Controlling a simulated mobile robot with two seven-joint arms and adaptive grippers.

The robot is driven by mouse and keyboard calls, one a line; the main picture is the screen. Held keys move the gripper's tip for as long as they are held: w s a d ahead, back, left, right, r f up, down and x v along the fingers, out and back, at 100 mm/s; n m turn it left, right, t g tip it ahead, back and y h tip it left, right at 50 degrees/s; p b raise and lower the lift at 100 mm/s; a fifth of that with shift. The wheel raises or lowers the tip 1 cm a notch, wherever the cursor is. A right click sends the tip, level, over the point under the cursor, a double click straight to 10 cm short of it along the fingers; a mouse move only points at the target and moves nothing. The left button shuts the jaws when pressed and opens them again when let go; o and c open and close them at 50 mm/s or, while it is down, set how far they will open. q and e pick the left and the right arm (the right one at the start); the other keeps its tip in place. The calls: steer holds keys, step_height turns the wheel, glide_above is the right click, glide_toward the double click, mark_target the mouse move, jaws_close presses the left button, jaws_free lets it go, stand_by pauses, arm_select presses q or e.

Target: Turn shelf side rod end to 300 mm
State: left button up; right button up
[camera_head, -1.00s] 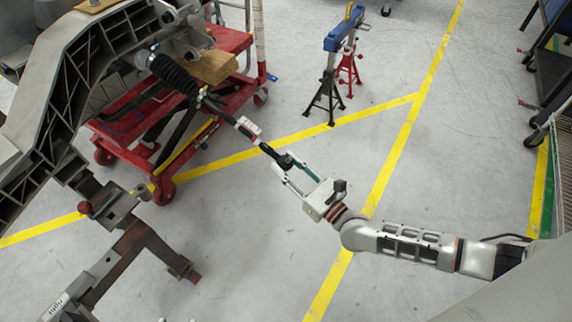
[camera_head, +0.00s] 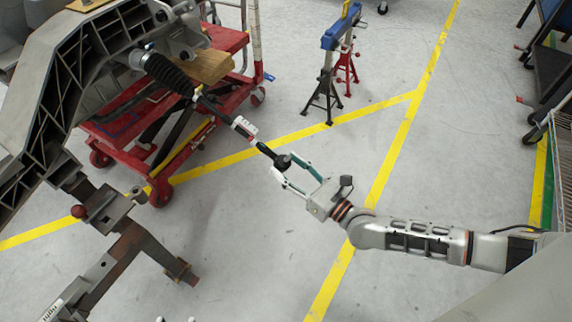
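The tie rod (camera_head: 212,107) runs down and right from the black ribbed boot (camera_head: 166,72) on the grey chassis casting (camera_head: 45,95). A white label (camera_head: 244,128) is wrapped around the rod. The dark rod end (camera_head: 282,161) is at its lower right tip. My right gripper (camera_head: 292,174) has its two fingers on either side of the rod end, one above right and one below left. The fingers stand apart around it, and I cannot tell whether they press on it.
A red lift cart (camera_head: 160,183) with a wooden block (camera_head: 208,66) stands behind the rod. A rusty steel fixture (camera_head: 140,243) is at lower left. Jack stands (camera_head: 323,95) and a blue beam (camera_head: 340,28) are at the back. Black carts (camera_head: 551,75) line the right edge. The middle floor is clear.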

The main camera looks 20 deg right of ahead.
steer(key=shift+w+a+r, duration=0.1)
steer(key=shift+a+r, duration=0.15)
steer(key=shift+r, duration=0.05)
steer(key=shift+s+d, duration=0.15)
steer(key=shift+s, duration=0.3)
steer(key=v, duration=1.1)
steer(key=shift+d+f, duration=0.1)
